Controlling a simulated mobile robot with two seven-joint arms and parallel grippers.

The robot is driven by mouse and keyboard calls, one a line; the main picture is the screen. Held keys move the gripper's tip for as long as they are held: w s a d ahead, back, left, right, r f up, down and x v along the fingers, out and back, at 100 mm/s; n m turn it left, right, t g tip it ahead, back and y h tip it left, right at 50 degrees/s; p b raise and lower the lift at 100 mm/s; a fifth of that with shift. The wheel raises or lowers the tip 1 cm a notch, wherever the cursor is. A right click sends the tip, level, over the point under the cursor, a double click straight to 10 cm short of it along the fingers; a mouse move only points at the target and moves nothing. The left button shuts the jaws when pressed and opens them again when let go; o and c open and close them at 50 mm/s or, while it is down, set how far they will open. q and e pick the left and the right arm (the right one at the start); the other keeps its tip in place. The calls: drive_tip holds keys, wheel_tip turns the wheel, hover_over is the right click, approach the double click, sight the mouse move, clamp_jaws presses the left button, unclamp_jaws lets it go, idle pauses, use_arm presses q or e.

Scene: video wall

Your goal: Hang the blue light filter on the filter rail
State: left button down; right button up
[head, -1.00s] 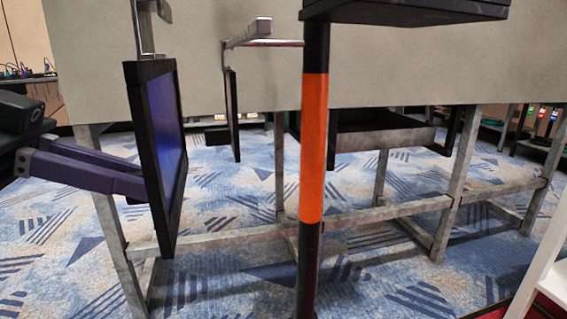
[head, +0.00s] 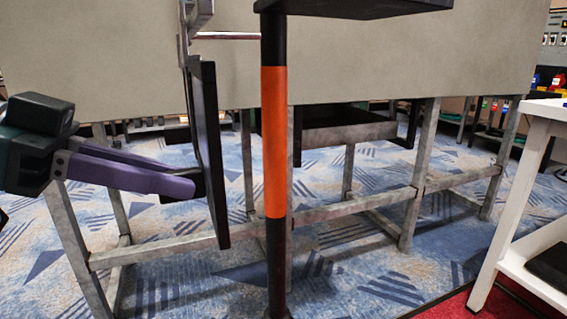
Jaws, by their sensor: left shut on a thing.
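My left gripper (head: 194,184) has purple fingers and is shut on the lower left edge of a black-framed light filter (head: 211,150). The filter is upright and seen almost edge-on, so its blue pane is hidden now. A grey metal hook (head: 195,22) rises from its top. A thin metal bar (head: 228,36), seemingly part of the filter rail, shows just right of the hook. The hook and bar overlap in the picture; I cannot tell whether they touch. My right gripper is not in view.
A black post (head: 275,250) with an orange band stands just right of the filter. A large grey panel (head: 400,60) on a metal frame (head: 422,165) stands behind. A white table (head: 510,200) is at the right. Patterned carpet lies below.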

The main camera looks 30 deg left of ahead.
use_arm(q)
drive_tip(key=shift+f, duration=0.1)
drive_tip(key=c, duration=0.8)
unclamp_jaws()
drive_tip(key=shift+o, duration=0.2)
drive_tip(key=p+v, duration=0.3)
drive_tip(key=v, duration=0.7)
drive_tip(key=s+d+r+n+g+y+p, duration=0.25)
drive_tip(key=d+r+p, duration=0.35)
drive_tip(key=p, duration=1.1)
drive_tip(key=s+d+r+n+g+y+p, duration=0.3)
drive_tip(key=r+p, duration=0.6)
drive_tip(key=p, duration=0.7)
wheel_tip(320, 180, up, 48)
drive_tip(key=d+g+y+p, duration=0.1)
drive_tip(key=d+y+p, duration=0.1)
drive_tip(key=p, duration=4.6)
drive_tip(key=shift+s+d+r+n+y, duration=0.15)
drive_tip(key=shift+s+d+n+y, duration=0.05)
drive_tip(key=shift+d+n+y, duration=0.2)
